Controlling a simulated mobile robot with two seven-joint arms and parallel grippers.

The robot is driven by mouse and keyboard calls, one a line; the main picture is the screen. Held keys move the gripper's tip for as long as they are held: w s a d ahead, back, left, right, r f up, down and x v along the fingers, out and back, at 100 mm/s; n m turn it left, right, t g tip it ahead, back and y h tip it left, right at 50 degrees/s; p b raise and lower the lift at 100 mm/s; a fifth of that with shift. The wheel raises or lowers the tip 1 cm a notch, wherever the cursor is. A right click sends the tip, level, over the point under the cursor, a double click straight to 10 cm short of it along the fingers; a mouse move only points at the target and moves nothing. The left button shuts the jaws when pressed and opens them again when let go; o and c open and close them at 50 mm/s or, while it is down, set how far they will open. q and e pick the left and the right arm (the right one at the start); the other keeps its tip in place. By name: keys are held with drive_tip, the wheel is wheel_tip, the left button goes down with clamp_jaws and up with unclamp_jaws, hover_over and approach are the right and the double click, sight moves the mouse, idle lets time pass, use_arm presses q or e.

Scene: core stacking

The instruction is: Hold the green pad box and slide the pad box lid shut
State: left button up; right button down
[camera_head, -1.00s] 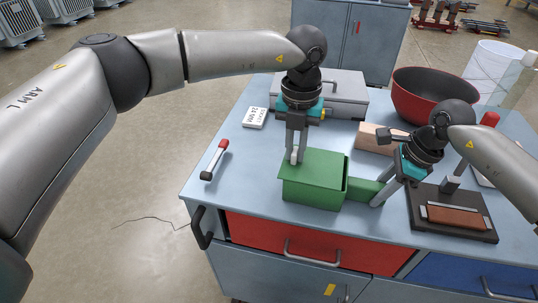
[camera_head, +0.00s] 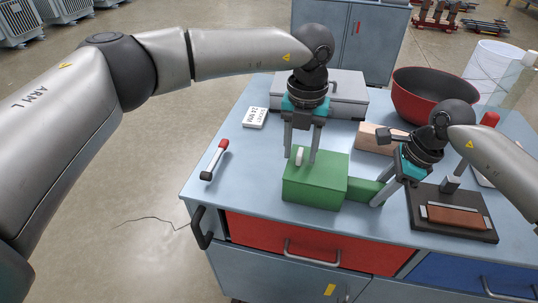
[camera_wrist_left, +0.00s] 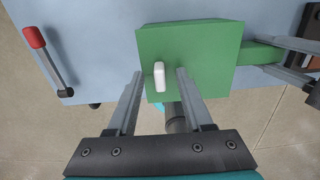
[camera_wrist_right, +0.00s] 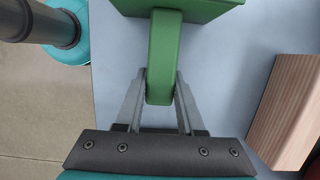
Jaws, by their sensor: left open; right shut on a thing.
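The green pad box (camera_head: 312,193) sits near the front edge of the workbench. Its green lid (camera_head: 330,166) lies over the top, and no gap shows in the head or left wrist view. A white knob (camera_head: 299,156) stands up on the lid. My left gripper (camera_wrist_left: 160,74) is open, with one finger on each side of the knob and space between. My right gripper (camera_wrist_right: 160,82) is shut on the green handle (camera_wrist_right: 164,45) at the right side of the box. The inside of the box is hidden.
A red-tipped rod (camera_head: 215,159) lies left of the box. A wooden block (camera_head: 374,138), a red bowl (camera_head: 425,92) and a grey case (camera_head: 345,90) stand behind. A dark stand with a brown block (camera_head: 458,217) is to the right.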

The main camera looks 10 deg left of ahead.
use_arm(q)
wheel_tip(320, 180, up, 12)
drive_tip(key=shift+f, duration=0.15)
use_arm(e)
drive_tip(key=shift+c, duration=2.2)
unclamp_jaws()
drive_tip(key=shift+r, duration=0.1)
use_arm(q)
drive_tip(key=shift+s, duration=0.1)
use_arm(e)
drive_tip(key=v, duration=1.1)
drive_tip(key=shift+s+r, duration=0.15)
drive_tip(key=shift+r, duration=0.25)
